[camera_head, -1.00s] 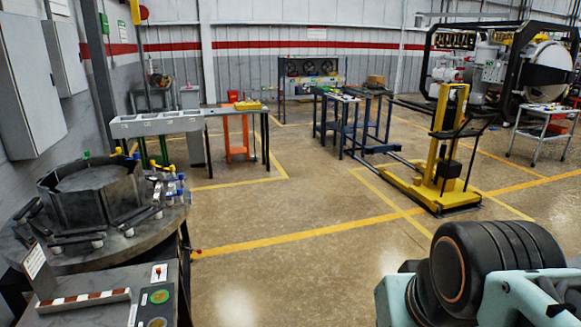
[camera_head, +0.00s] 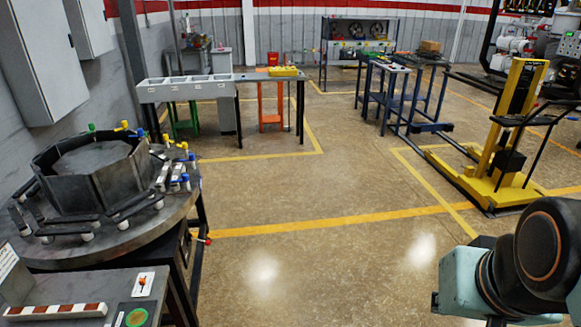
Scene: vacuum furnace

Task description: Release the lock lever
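I cannot single out the lock lever for certain. A short rod with a red knob (camera_head: 207,240) sticks out to the right from below the round metal table (camera_head: 120,238) at the left; it may be a lever. On that table stands a dark, many-sided metal ring (camera_head: 95,185) with several black clamp-like arms around it. My gripper is not in view; only teal and black links of my arm show at the lower right, well apart from the table.
A panel with a green button (camera_head: 137,317) and a red-and-white striped bar (camera_head: 55,311) are at the lower left. A yellow stacker (camera_head: 505,150) stands at the right. Workbenches (camera_head: 190,90) stand farther back. The middle floor is clear.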

